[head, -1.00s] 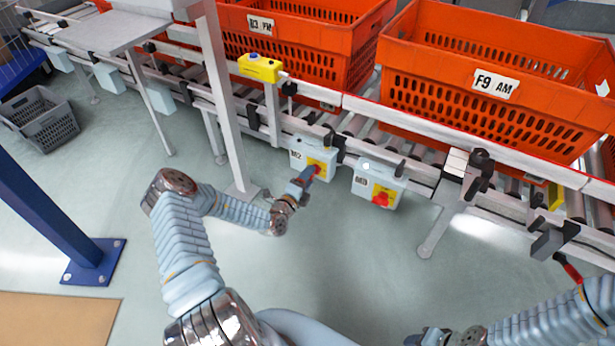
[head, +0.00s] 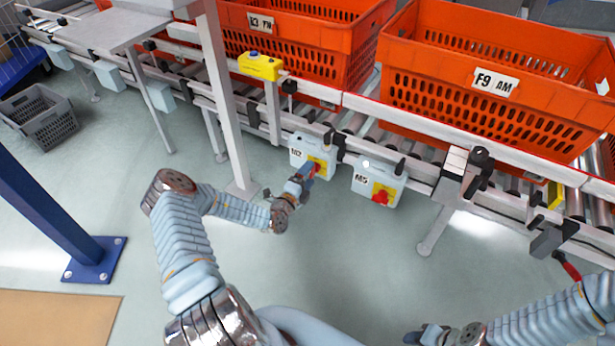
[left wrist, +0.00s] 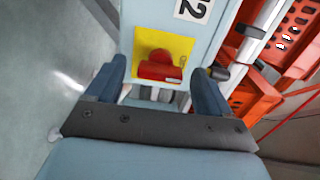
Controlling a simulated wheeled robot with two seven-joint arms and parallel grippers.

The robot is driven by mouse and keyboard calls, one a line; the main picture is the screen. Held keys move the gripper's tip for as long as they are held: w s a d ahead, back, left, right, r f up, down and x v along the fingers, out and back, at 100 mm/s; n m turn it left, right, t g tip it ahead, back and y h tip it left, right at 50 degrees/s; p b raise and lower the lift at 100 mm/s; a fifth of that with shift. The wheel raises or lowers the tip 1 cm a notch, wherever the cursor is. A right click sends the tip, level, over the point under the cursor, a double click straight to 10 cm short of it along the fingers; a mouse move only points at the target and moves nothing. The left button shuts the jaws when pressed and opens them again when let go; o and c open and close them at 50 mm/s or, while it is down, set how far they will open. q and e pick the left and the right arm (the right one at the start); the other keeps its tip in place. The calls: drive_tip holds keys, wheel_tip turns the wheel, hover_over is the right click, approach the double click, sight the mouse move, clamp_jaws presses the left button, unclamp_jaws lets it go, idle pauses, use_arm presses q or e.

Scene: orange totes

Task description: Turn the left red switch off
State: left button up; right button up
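The left red switch (head: 317,168) is on a yellow plate on the light-blue box marked 2 (head: 299,156), under the conveyor. In the left wrist view, the red switch (left wrist: 160,67) looks like a knob lying across its plate. My left gripper (head: 306,176) is at the front of this box. In the left wrist view, my left gripper (left wrist: 158,72) is open, with one finger on each side of the switch. I cannot tell whether they touch it. My right gripper (head: 424,336) is at the bottom edge, small and partly cut off, away from the boxes.
A second box (head: 367,184) with a red switch (head: 382,195) hangs just to the right. Orange totes (head: 485,85) stand on the roller conveyor above. A metal post (head: 226,100) rises left of my gripper. The floor below is open.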

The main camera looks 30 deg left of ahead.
use_arm(q)
drive_tip(key=shift+s, duration=0.1)
drive_tip(key=s, duration=1.3)
drive_tip(key=shift+s+d, duration=0.2)
drive_tip(key=shift+s, duration=0.1)
